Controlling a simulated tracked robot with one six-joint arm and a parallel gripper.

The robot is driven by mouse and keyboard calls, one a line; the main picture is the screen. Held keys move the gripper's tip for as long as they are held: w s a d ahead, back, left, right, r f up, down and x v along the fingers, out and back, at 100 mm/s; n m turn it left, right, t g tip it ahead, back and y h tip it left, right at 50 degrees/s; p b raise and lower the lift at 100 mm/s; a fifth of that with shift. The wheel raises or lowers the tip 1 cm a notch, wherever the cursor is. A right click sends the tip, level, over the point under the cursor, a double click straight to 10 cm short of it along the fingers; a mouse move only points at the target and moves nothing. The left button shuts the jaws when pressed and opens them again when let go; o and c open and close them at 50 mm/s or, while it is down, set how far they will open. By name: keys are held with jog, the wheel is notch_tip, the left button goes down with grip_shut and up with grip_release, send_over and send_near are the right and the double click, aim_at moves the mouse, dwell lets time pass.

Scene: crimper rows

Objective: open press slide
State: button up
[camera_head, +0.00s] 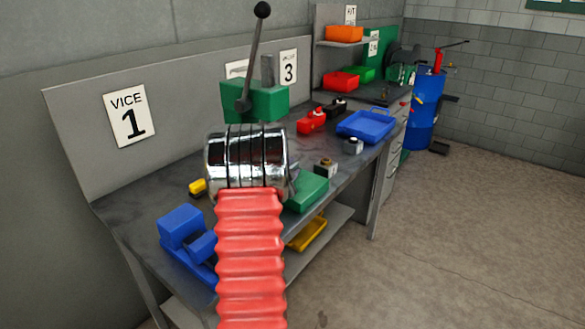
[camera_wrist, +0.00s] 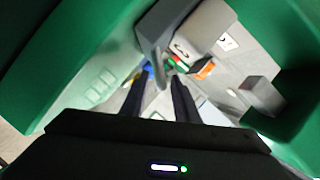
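A green press (camera_head: 262,104) stands on the bench, with a black-knobbed lever (camera_head: 255,50) leaning up and a grey upright bar (camera_head: 267,68) on top. My arm hides its lower part in the head view. A green block (camera_head: 308,193) shows right of my arm; I cannot tell whether it belongs to the press. My gripper is hidden in the head view. In the wrist view my gripper (camera_wrist: 161,82) has two dark fingers apart, between large green surfaces (camera_wrist: 50,65). A grey part (camera_wrist: 160,50) reaches down at the fingertips; contact is unclear.
A blue vice-like tool (camera_head: 183,228) stands at the near left of the bench. A blue tray (camera_head: 367,125), a red tool (camera_head: 312,121) and small blocks lie farther along. A blue drum (camera_head: 424,112) stands beyond. The floor (camera_head: 450,240) to the right is clear.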

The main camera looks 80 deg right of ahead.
jog(key=shift+d, duration=0.35)
grip_shut()
jog(key=shift+s+f, duration=0.1)
dwell(0.4)
